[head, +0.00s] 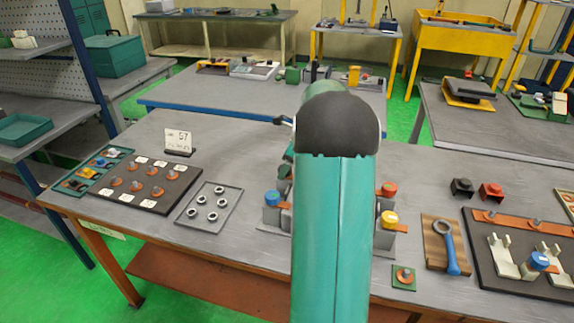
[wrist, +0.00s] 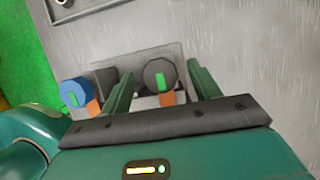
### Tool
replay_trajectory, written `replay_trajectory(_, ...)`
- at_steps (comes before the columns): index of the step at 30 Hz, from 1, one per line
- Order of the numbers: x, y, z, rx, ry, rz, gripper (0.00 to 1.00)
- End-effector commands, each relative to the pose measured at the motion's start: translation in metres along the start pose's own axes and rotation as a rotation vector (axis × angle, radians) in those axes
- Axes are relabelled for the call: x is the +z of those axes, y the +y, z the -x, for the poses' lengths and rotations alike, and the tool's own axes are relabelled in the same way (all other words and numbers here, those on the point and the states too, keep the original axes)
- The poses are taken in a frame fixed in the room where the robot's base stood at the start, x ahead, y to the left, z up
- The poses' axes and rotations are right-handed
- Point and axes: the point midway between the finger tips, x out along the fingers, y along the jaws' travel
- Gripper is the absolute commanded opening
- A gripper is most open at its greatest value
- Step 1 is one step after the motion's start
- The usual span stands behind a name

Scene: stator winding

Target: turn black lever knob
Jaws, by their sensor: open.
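The black lever knob (wrist: 155,72), dark and round with a green mark on its face, shows in the wrist view on a light base plate (wrist: 135,60). An orange piece (wrist: 167,99) shows just below it. My gripper (wrist: 160,69) is open, with one green finger on each side of the knob. I see a gap on the right side; whether either finger touches the knob I cannot tell. In the head view my own arm hides the black knob and the gripper. A blue knob (wrist: 75,92) stands left of the gripper and also shows in the head view (head: 271,198).
A red knob (head: 389,189) and a yellow knob (head: 389,218) stand right of my arm. A tray of rings (head: 235,193) and a sign (head: 178,141) stand left. The bench (head: 240,150) is clear behind the tray.

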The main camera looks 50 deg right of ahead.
Motion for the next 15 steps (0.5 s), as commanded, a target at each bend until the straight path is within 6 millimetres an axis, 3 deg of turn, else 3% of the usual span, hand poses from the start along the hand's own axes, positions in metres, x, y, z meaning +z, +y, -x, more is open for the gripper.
replay_trajectory(6, 0.0, -0.0001, -0.0001, 0.0, 0.0, 0.0, 0.62)
replay_trajectory(13, 0.0, -0.0001, 0.0001, 0.0, 0.0, 0.0, 0.17)
replay_trajectory(15, 0.0, -0.0001, 0.0002, 0.0, 0.0, 0.0, 0.17)
